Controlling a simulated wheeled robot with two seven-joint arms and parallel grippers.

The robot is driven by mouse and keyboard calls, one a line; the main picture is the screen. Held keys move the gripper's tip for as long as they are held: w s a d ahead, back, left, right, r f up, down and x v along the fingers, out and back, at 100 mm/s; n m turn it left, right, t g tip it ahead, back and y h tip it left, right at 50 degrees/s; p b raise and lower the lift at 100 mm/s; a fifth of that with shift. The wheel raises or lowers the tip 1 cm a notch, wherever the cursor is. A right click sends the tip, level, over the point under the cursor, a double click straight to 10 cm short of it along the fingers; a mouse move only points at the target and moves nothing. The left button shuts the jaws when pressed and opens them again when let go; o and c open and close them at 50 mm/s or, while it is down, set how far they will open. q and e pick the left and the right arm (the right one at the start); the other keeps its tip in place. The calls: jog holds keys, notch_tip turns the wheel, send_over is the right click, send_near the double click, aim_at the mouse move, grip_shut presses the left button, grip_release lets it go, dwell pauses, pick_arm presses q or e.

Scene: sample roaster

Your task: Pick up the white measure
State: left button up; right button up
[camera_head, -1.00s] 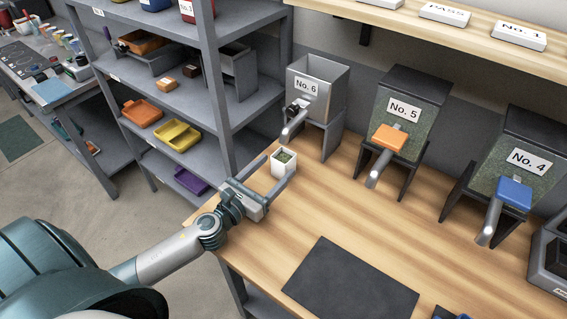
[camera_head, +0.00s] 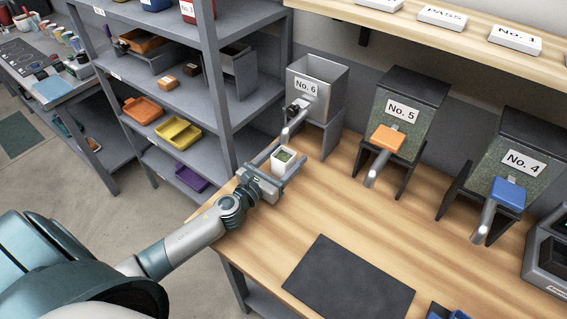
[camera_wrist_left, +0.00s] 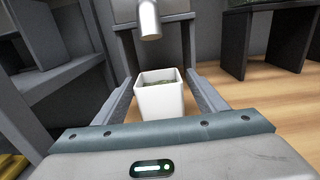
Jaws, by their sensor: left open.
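The white measure (camera_head: 284,159) is a small square cup with green contents, upright on the wooden counter below the spout of the No. 6 bin (camera_head: 316,88). My left gripper (camera_head: 282,158) is open, with one finger on each side of the measure. In the left wrist view the measure (camera_wrist_left: 159,97) stands between the two fingers, with gaps visible at both sides. My right gripper is not in view.
The No. 5 bin (camera_head: 407,112) and No. 4 bin (camera_head: 511,166) stand to the right. A dark mat (camera_head: 348,281) lies on the counter (camera_head: 420,240). A grey shelf rack (camera_head: 222,100) with trays stands close on the left. The middle of the counter is clear.

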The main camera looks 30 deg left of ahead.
pick_arm(q)
jog(key=shift+w+d, duration=0.2)
jog(key=shift+w, duration=1.2)
jog(key=shift+c, duration=0.3)
jog(key=c, duration=1.3)
jog(key=shift+r+p, duration=0.1)
jog(key=shift+p, duration=0.2)
